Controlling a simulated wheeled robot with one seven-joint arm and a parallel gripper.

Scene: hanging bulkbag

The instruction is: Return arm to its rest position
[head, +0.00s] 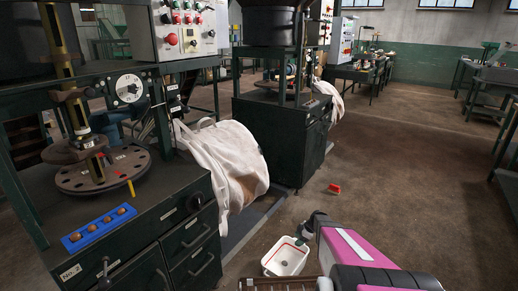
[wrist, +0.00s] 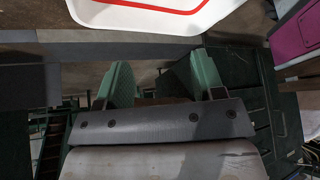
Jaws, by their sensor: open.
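My gripper shows in the wrist view (wrist: 163,78) with its two green fingers apart and nothing visible between them. In the head view the arm is stretched forward and low, with its pink link (head: 350,250) at the lower right. The gripper end (head: 303,239) is small there and partly hidden beside a white container with a red line inside (head: 285,259). That container also shows at the top of the wrist view (wrist: 145,17), beyond the fingertips. I cannot tell whether the fingers touch it.
A white bulk bag (head: 222,155) bulges out between two dark green machine benches on the left. A blue tray with several brown pieces (head: 98,228) sits on the near bench. A red object (head: 334,188) lies on the floor. Open floor (head: 410,180) lies to the right.

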